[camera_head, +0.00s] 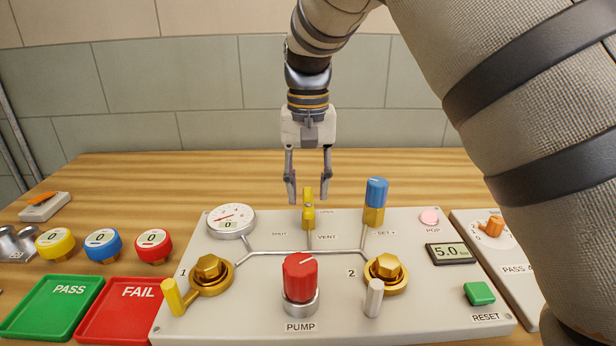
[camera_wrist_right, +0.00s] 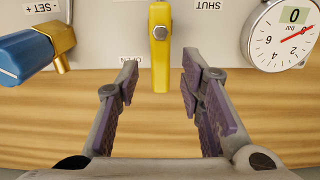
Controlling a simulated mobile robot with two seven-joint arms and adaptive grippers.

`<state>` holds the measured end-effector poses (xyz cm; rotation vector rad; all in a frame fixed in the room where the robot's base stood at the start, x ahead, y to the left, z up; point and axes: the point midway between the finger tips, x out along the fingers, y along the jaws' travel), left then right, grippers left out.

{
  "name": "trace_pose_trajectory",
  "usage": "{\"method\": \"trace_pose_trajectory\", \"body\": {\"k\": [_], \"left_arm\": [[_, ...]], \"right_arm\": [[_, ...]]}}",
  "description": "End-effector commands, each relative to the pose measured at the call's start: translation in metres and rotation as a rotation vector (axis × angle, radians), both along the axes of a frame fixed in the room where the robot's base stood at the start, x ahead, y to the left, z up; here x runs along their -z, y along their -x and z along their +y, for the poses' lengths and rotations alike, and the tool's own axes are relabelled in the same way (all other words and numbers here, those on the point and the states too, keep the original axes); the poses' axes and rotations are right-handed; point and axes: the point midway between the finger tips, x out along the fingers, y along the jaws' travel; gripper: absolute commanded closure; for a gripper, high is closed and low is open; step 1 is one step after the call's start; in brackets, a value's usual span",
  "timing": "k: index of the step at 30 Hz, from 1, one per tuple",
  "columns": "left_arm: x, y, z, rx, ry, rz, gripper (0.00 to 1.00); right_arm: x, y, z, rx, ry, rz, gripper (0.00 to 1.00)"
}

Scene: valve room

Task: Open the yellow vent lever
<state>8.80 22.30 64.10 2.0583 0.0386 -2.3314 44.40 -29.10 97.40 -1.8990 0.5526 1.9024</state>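The yellow vent lever (camera_head: 308,221) is at the back middle of the grey panel (camera_head: 225,270), above the VENT label (camera_head: 327,237). My right gripper (camera_head: 308,195) is open and empty, pointing down behind the lever. In the right wrist view its fingers (camera_wrist_right: 160,75) are spread on either side of the lever's end, with gaps; no contact shows. My left gripper is not in view.
A blue-handled set valve (camera_head: 376,195) stands right of the lever, a round gauge (camera_head: 231,219) left. A red pump knob (camera_head: 300,277) and two brass fittings are in front. Green PASS (camera_head: 52,305) and red FAIL trays are at left. Wooden table behind the panel is clear.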

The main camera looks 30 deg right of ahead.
Motion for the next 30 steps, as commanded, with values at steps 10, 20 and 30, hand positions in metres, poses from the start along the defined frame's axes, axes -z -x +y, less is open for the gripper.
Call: {"method": "trace_pose_trajectory", "body": {"k": [10,20,30], "left_arm": [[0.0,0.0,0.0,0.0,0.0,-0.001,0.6],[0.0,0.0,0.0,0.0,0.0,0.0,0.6],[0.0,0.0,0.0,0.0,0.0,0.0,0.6]], "right_arm": [[-0.084,-0.001,0.0,0.0,0.0,-0.008,0.65],[-0.119,0.0,-0.001,0.001,0.001,-0.001,0.65],[-0.118,0.0,0.0,0.001,0.0,-0.002,0.65]]}}
